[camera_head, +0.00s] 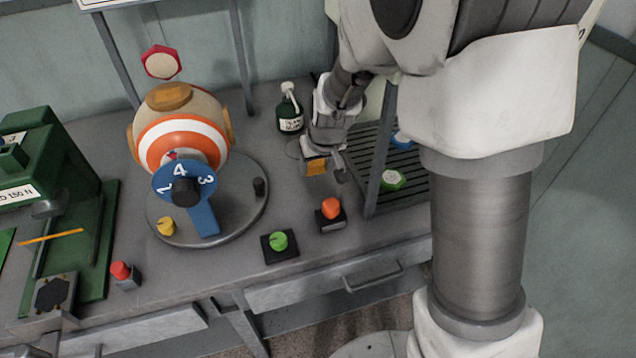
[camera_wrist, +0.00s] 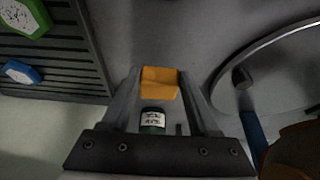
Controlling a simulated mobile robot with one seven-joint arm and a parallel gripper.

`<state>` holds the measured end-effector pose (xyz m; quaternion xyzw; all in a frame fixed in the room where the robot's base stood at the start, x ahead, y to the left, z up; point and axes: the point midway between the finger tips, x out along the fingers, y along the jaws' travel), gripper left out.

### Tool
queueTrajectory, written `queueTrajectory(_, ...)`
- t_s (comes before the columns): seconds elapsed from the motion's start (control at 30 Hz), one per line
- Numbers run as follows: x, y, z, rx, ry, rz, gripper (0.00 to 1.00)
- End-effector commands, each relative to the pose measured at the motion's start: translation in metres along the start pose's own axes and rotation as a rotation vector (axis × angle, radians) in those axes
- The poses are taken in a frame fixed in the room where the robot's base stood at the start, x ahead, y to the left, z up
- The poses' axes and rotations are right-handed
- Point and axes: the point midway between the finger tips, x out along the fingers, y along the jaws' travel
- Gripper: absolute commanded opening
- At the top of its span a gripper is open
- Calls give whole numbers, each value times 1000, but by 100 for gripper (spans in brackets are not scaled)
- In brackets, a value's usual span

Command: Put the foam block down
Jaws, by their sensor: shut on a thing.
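The yellow-orange foam block (camera_head: 316,166) is between the fingers of my gripper (camera_head: 323,169), which is shut on it. The wrist view also shows the foam block (camera_wrist: 160,83) between my fingertips (camera_wrist: 160,76). The block is over the grey bench (camera_head: 310,258), right of the large ball and left of the dark slatted rack (camera_head: 411,172). I cannot tell whether the block touches the bench top or is a little above it.
A green bottle (camera_head: 289,112) stands close behind my gripper. The striped ball (camera_head: 180,140) sits on a round base at left. An orange knob (camera_head: 331,208) and a green knob (camera_head: 278,241) are in front. A green press (camera_head: 42,165) is far left.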

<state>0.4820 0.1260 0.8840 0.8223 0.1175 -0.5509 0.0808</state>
Motion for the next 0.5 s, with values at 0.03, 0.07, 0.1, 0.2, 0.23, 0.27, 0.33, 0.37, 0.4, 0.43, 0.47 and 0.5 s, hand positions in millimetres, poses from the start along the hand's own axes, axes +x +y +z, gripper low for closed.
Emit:
queueTrajectory(0.03, 6, 0, 2, 0, 0, 0, 16)
queueTrajectory(0.07, 8, 0, 3, 0, 1, 0, 16)
queueTrajectory(0.1, 10, 0, 4, 0, 1, 0, 16)
queueTrajectory(0.2, 18, 0, 8, 1, -1, 0, 16)
queueTrajectory(0.23, 22, 0, 9, 1, 0, 0, 16)
queueTrajectory(0.27, 26, 0, 11, 1, -1, 0, 16)
queueTrajectory(0.33, 37, 0, 15, 1, -1, 0, 16)
queueTrajectory(0.37, 40, 0, 16, 1, -1, 0, 16)
queueTrajectory(0.4, 43, 0, 18, 1, 0, 0, 16)
queueTrajectory(0.43, 44, 0, 18, 1, 1, 0, 16)
queueTrajectory(0.47, 44, 0, 18, 1, 1, 0, 16)
queueTrajectory(0.5, 44, 0, 17, 0, 2, 0, 16)
